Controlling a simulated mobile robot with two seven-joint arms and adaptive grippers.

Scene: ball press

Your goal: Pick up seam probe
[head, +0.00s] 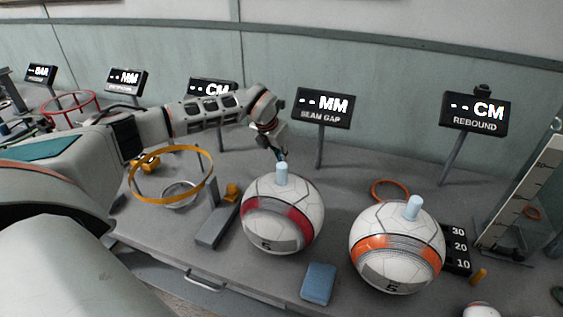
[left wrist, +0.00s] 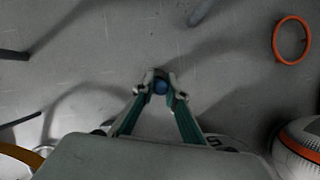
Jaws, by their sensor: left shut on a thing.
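My left gripper (head: 282,155) reaches down from the left, behind and above the white ball with the red band (head: 268,228). In the left wrist view its fingertips (left wrist: 161,88) are shut on a small blue round-ended piece (left wrist: 160,87), which I take to be the seam probe. Most of that piece is hidden by the fingers. A pale blue peg (head: 282,175) shows at the top of the red-banded ball, just below the fingertips. I cannot tell whether it is the same piece or whether it touches the ball. My right gripper is not in view.
A second ball with an orange band (head: 398,252) bears a similar peg (head: 412,208). An orange ring (head: 390,190) lies behind it. A blue block (head: 318,284) lies in front, and a yellow hoop (head: 134,190) stands left. Display stands (head: 323,107) line the back.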

